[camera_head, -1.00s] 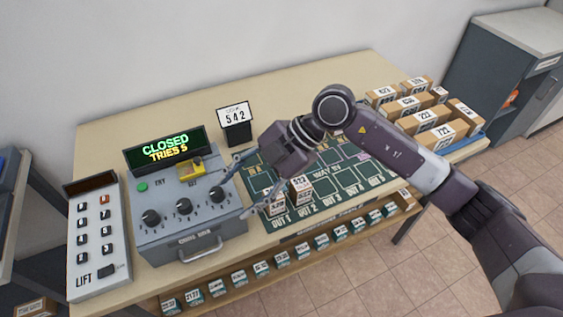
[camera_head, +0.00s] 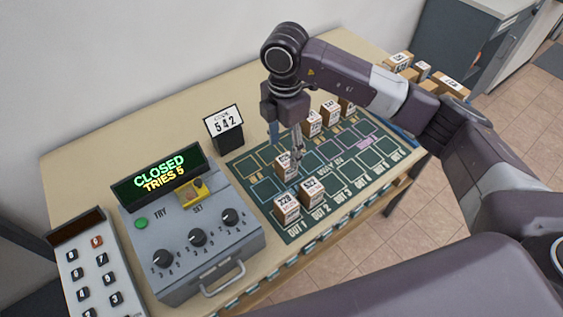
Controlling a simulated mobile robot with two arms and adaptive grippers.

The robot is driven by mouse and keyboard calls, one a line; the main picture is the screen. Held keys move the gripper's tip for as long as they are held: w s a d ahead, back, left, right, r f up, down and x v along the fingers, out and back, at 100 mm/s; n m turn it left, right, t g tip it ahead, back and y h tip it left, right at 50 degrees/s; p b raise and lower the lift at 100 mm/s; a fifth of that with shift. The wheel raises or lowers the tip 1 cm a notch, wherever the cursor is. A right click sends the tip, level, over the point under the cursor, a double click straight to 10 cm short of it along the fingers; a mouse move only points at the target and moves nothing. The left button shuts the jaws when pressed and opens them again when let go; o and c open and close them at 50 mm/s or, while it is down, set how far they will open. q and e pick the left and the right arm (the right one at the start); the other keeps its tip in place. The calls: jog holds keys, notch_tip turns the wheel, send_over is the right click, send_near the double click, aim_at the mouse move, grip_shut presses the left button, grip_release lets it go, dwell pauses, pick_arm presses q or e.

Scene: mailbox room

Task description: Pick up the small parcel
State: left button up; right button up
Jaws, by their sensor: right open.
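Several small brown parcels with white number labels stand on the dark green mat (camera_head: 345,187). One parcel (camera_head: 285,166) is directly below my right gripper (camera_head: 286,150). Two more stand nearer the front, one at the mat's left front (camera_head: 287,208) and one to its right (camera_head: 311,191). Others (camera_head: 312,123) stand behind, to the right of the gripper. Which one is the small parcel I cannot tell. My right gripper points down, open and empty, its fingers apart; whether they touch the parcel is unclear. My left gripper is out of view.
A grey dial box (camera_head: 190,235) with a "CLOSED TRIES 5" display stands left of the mat. A keypad panel (camera_head: 95,275) is at far left. Bare table (camera_head: 120,150) lies behind. More parcels (camera_head: 450,84) sit at back right.

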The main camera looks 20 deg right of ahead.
aim_at(286, 159)
jog(key=shift+s+d+f+p, duration=0.15)
jog(key=shift+f+p, duration=0.15)
jog(key=shift+f, duration=0.2)
jog(key=shift+s+d+f+p, duration=0.15)
jog(key=shift+f+p, duration=0.15)
jog(key=shift+f, duration=0.15)
jog(key=f, duration=0.1)
jog(key=f+p, duration=0.1)
jog(key=shift+w+f, duration=0.2)
jog(key=shift+f, duration=0.7)
jog(key=c, duration=1.2)
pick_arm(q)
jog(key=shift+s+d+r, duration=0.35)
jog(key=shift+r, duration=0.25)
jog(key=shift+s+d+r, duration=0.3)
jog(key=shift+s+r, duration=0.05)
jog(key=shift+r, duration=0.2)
pick_arm(e)
jog(key=shift+c, duration=0.6)
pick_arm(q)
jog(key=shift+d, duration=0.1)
